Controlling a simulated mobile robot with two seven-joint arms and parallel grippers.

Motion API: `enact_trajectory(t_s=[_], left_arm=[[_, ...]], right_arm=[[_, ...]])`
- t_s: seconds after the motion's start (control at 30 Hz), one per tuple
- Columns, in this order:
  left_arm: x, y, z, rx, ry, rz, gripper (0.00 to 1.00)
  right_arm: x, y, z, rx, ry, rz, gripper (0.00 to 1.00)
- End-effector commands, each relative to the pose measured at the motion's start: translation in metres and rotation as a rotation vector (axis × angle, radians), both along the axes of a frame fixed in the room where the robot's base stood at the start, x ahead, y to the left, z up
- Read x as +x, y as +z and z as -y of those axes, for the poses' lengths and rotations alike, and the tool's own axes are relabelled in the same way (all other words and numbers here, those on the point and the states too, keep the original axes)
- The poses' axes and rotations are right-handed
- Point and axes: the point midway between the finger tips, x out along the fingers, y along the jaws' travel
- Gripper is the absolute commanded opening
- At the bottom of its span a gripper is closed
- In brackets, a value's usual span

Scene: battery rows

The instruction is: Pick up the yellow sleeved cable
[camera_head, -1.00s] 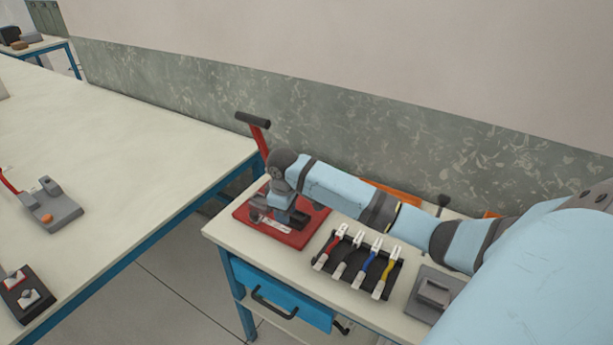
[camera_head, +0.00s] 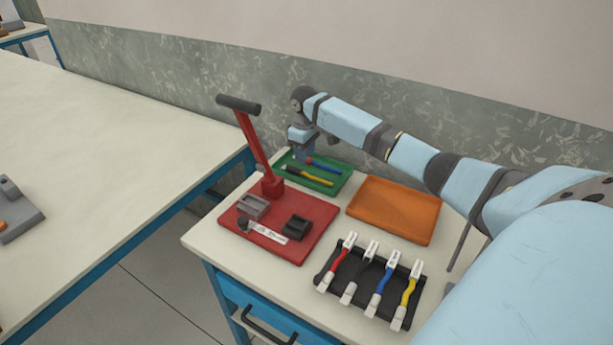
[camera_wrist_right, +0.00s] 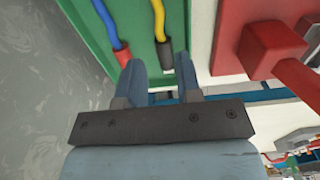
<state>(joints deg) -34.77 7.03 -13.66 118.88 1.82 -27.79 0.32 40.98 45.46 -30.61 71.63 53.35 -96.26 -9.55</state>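A green tray (camera_head: 333,190) at the back of the small bench holds a yellow cable (camera_head: 313,177) and a blue cable (camera_head: 327,166). In the right wrist view the yellow cable (camera_wrist_right: 158,22) ends in a black sleeve, and the blue cable (camera_wrist_right: 106,18) ends in a red one. My right gripper (camera_wrist_right: 160,75) is open and empty over the tray's edge; its fingertips lie near the two sleeved ends. In the head view the right gripper (camera_head: 305,152) hangs above the tray's back left part. Another yellow cable (camera_head: 408,292) lies in the black rack. My left gripper is out of view.
A red press (camera_head: 285,240) with a tall lever (camera_head: 252,140) stands left of the green tray. An empty orange tray (camera_head: 395,210) lies to the right. A black rack (camera_head: 350,300) in front holds several cables. The wall is close behind the bench.

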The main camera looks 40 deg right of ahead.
Motion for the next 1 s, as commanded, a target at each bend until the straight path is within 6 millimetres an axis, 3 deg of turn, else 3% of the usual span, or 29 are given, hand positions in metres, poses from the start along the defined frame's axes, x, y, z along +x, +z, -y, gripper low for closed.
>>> enact_trajectory(t_s=[0.33, 0.6, 0.87, 1.0], left_arm=[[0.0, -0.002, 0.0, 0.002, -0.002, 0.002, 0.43], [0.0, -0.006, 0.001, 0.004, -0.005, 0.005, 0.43], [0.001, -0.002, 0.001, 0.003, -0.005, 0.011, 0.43], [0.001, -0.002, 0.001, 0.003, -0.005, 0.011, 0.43]], right_arm=[[-0.003, -0.027, 0.0, -0.002, 0.0, -0.002, 0.32], [-0.008, -0.065, 0.0, -0.001, -0.001, -0.001, 0.32], [-0.008, -0.068, 0.0, -0.002, -0.001, 0.002, 0.32], [-0.008, -0.068, 0.0, -0.002, 0.0, 0.001, 0.0]])
